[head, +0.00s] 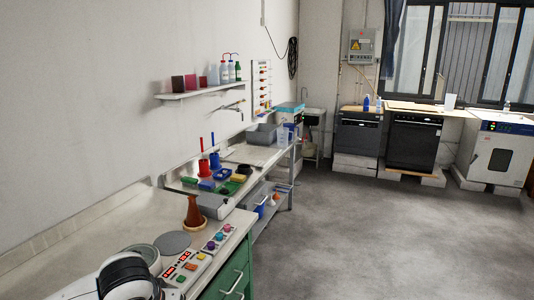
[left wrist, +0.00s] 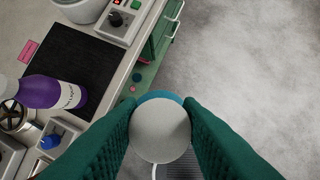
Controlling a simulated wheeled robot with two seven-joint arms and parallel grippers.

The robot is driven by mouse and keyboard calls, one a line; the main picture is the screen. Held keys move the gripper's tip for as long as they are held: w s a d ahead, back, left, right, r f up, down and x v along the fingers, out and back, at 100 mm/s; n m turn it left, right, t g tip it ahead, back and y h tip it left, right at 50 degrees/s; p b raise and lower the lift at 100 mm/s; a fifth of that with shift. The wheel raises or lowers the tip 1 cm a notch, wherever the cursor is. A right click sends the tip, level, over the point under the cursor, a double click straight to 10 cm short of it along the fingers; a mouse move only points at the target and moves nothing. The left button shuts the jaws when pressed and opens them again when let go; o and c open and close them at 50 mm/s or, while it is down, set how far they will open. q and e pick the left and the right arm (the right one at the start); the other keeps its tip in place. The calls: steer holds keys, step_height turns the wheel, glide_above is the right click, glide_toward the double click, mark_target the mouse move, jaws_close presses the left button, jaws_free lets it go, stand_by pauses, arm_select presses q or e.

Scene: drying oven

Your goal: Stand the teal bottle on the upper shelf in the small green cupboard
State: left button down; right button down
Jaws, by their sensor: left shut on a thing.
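In the left wrist view my left gripper (left wrist: 158,112) has its two green ribbed fingers shut on the teal bottle (left wrist: 160,96). I see the bottle end-on: a round pale grey top with a teal rim showing beyond it. The rest of the bottle is hidden below that top. The bottle is held beside the bench edge, over the grey floor. Neither gripper shows in the head view.
A green drawer unit (head: 236,272) stands under the near bench. Open floor (head: 350,240) is to the right.

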arm_select(q)
steer(key=shift+s+d+f+b, duration=0.15)
steer(key=shift+s+d+f, duration=0.25)
steer(key=shift+s, duration=0.1)
steer(key=shift+s+d+f+b, duration=0.15)
steer(key=shift+s+d+f, duration=0.2)
steer(key=shift+s, duration=0.15)
steer(key=shift+a+r, duration=0.1)
steer(key=shift+a, duration=0.05)
